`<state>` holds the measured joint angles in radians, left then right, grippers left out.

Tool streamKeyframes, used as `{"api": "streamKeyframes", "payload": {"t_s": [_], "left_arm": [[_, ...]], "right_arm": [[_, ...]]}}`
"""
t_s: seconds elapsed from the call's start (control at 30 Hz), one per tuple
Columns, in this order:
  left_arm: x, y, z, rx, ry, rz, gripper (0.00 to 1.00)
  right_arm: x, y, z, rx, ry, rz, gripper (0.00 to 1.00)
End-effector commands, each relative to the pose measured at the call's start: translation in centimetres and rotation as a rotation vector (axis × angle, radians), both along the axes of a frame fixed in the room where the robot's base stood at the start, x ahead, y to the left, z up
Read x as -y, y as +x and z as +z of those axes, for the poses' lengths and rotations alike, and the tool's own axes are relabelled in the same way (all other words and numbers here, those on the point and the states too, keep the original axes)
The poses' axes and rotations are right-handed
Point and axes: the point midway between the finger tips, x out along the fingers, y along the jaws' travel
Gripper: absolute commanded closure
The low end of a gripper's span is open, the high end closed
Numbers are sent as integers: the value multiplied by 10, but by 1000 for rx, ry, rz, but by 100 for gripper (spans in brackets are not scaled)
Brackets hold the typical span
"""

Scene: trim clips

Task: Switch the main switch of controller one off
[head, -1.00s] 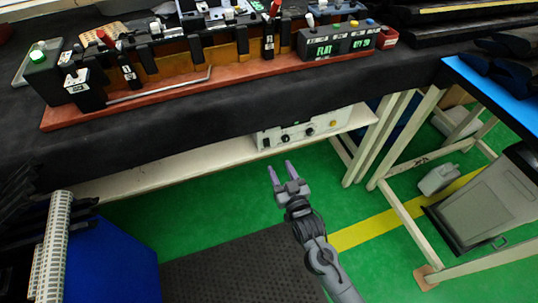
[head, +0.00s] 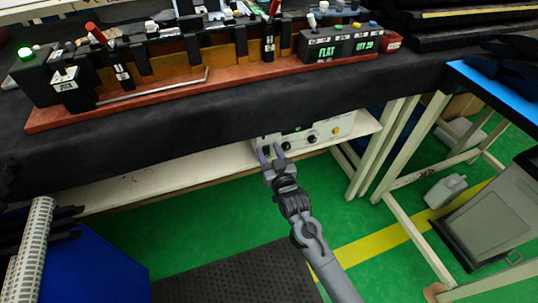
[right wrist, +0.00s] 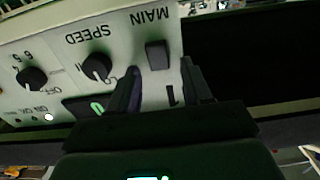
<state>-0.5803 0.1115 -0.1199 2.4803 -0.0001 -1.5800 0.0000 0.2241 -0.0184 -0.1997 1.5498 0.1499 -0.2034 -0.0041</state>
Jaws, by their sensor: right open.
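A white controller (head: 323,131) sits on the shelf under the bench, its front panel carrying dark knobs and a yellow button. In the right wrist view its panel (right wrist: 120,42) appears upside down, with a black main switch (right wrist: 157,55) beside the word MAIN. My right gripper (head: 271,153) is open and empty in front of the panel's left end. In the right wrist view the open fingers (right wrist: 163,78) straddle the line of the main switch, which shows between and just beyond the tips. I cannot tell contact or the switch's position. My left gripper is not in view.
The bench edge (head: 200,146) overhangs the pale shelf (head: 160,180). A table with white legs (head: 402,225) stands to the right. Green floor is open below.

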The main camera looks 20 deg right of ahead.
Motion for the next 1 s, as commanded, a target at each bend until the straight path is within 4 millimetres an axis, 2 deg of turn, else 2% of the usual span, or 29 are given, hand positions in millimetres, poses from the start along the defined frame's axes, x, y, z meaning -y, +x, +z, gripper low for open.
{"api": "streamKeyframes", "payload": {"t_s": [0.3,0.37,0.63,0.83,1.0], "left_arm": [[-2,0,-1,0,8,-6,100],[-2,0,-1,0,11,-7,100],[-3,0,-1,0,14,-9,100],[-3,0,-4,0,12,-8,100],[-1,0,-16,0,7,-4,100]], "right_arm": [[0,2,0,-1,0,0,51],[0,2,0,-1,0,0,59],[0,2,0,-1,0,0,100],[0,2,-3,19,1,0,100],[0,0,-9,129,7,0,100]]}}
